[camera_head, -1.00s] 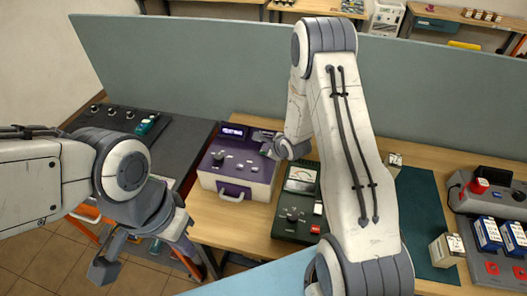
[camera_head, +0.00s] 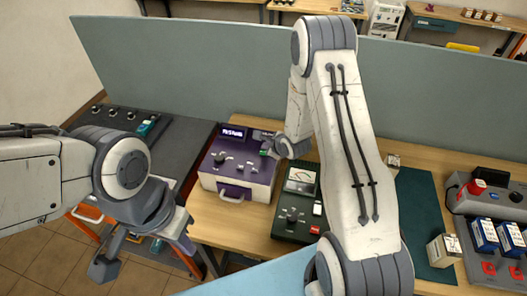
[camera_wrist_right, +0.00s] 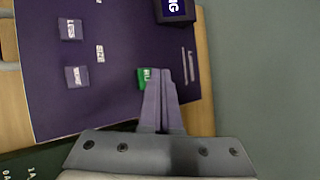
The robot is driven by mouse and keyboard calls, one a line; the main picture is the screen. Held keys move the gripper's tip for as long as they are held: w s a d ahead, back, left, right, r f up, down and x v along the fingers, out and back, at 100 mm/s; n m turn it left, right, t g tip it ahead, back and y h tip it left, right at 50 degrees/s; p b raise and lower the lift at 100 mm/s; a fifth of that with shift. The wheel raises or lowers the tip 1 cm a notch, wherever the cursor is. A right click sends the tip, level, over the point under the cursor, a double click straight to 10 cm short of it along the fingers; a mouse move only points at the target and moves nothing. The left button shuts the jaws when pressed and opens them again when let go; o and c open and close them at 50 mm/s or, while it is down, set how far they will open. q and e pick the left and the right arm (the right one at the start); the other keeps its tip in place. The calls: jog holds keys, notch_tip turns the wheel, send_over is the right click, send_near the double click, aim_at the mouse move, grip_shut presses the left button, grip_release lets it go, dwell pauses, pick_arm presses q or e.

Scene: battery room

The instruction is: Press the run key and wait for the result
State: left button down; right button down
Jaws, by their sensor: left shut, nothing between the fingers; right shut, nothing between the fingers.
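A purple tester (camera_head: 248,185) with a dark knob, several keys and a front handle stands on the wooden bench. Its display (camera_head: 233,132) is lit with text too small to read in full; the right wrist view shows the end of it, "NG" (camera_wrist_right: 174,6). A green key (camera_wrist_right: 145,77) sits on the tester's top panel, partly hidden by my right fingers. My right gripper (camera_wrist_right: 165,74) is shut and empty, its tips right beside the green key; I cannot tell if they touch. My left gripper (camera_head: 104,266) is shut and empty, low at the left, away from the tester.
A dark green meter box (camera_head: 300,205) stands right of the tester, partly behind my right arm. A grey divider (camera_head: 200,70) rises behind the bench.

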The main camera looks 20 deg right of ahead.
notch_tip(320, 180, up, 5)
jog(key=p, duration=0.4)
jog(key=shift+p, duration=0.3)
dwell(0.6)
